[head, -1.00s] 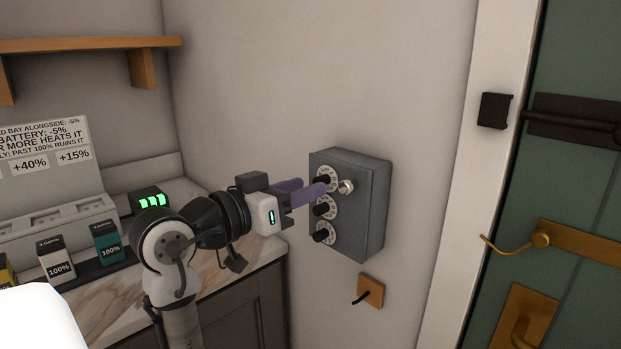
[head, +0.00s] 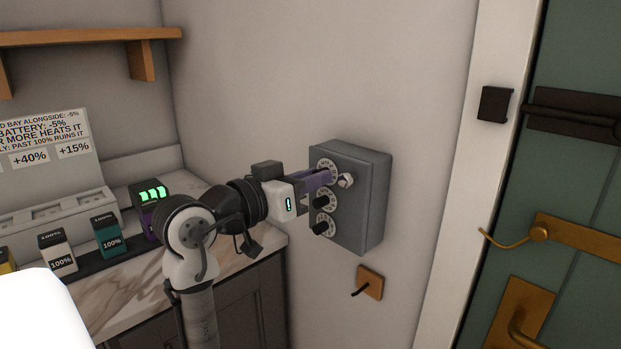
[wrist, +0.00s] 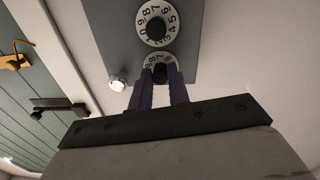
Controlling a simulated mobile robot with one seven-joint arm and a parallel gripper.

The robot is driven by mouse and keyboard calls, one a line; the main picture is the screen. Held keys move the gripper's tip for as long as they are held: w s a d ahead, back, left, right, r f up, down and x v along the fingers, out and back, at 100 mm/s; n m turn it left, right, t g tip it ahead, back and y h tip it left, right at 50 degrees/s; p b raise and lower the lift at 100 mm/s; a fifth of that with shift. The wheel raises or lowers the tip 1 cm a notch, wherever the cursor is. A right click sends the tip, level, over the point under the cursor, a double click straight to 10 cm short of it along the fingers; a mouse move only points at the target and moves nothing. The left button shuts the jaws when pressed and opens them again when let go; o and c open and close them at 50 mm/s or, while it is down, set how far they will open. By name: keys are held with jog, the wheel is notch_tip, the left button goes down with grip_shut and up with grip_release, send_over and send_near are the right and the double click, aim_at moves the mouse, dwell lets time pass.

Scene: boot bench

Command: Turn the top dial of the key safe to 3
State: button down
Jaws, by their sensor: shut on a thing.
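The key safe (head: 362,200) is a grey box on the wall with three numbered dials in a column on its face. The top dial (head: 325,164) is a white disc with numbers, partly hidden by my fingers. My gripper (head: 334,175) has its purple fingers shut on the black knob of the top dial. In the wrist view the top dial (wrist: 158,59) shows between the fingertips, with 8, 7 and 6 partly readable. The dial's setting cannot be read. The middle dial (head: 325,200) and bottom dial (head: 321,226) are free.
A silver knob (head: 346,181) sticks out of the safe close beside my fingertips. A wooden hook plate (head: 370,283) is on the wall below. A counter (head: 150,276) with batteries stands left, and a green door (head: 590,190) is at right.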

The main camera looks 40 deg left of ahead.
jog(key=shift+m+b, duration=2.75)
jog(key=shift+m, duration=0.65)
jog(key=shift+r, duration=0.1)
jog(key=c, duration=1.3)
grip_release()
jog(key=shift+c, duration=0.2)
jog(key=s+a+b, duration=0.1)
jog(key=s+b, duration=0.1)
jog(key=s, duration=1.1)
jog(key=shift+s+a, duration=0.25)
jog(key=shift+s, duration=0.15)
